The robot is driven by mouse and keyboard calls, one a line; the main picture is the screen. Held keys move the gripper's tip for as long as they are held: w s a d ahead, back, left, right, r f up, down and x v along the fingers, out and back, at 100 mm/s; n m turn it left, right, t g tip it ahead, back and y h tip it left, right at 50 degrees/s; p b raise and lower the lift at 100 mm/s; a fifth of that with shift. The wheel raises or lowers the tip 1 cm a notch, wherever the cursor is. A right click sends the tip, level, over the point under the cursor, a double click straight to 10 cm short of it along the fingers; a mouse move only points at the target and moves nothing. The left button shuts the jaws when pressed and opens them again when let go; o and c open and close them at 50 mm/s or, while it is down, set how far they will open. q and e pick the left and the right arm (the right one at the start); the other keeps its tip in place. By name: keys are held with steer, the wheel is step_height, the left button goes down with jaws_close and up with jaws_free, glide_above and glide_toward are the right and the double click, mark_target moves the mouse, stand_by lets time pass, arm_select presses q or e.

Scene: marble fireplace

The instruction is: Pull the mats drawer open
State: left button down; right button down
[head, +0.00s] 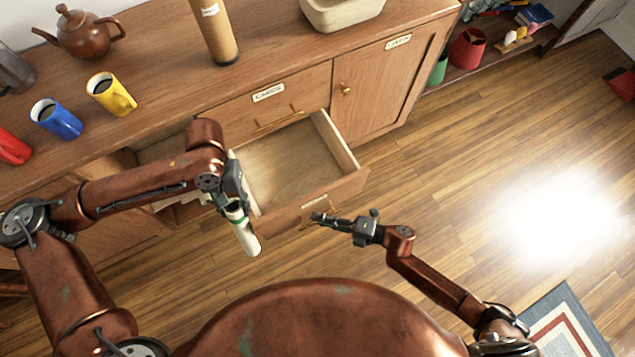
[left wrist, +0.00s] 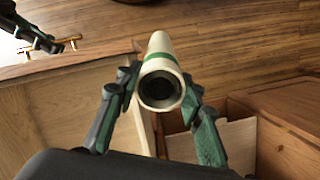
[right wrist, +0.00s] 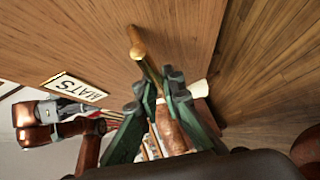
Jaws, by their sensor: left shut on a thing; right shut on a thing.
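The mats drawer (head: 290,172) is pulled out from the cabinet, and its bare wooden inside shows. Its front carries a label reading MATS (right wrist: 75,88) and a brass handle (right wrist: 138,48). My right gripper (head: 318,217) is at the drawer front, shut on the handle; its fingers (right wrist: 165,82) close around the bar in the right wrist view. My left gripper (head: 234,207) is shut on a pale tube with a green band (head: 244,238), at the drawer's left side. The tube's open end faces the left wrist camera (left wrist: 160,88).
Another drawer (head: 268,105) above is shut, and a cupboard door (head: 375,90) beside it is shut. Red, blue (head: 58,120) and yellow (head: 112,95) mugs and a teapot (head: 85,35) stand on the cabinet top.

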steer(key=c, duration=2.1)
jaws_free()
steer(key=shift+d, duration=0.1)
steer(key=v, duration=1.2)
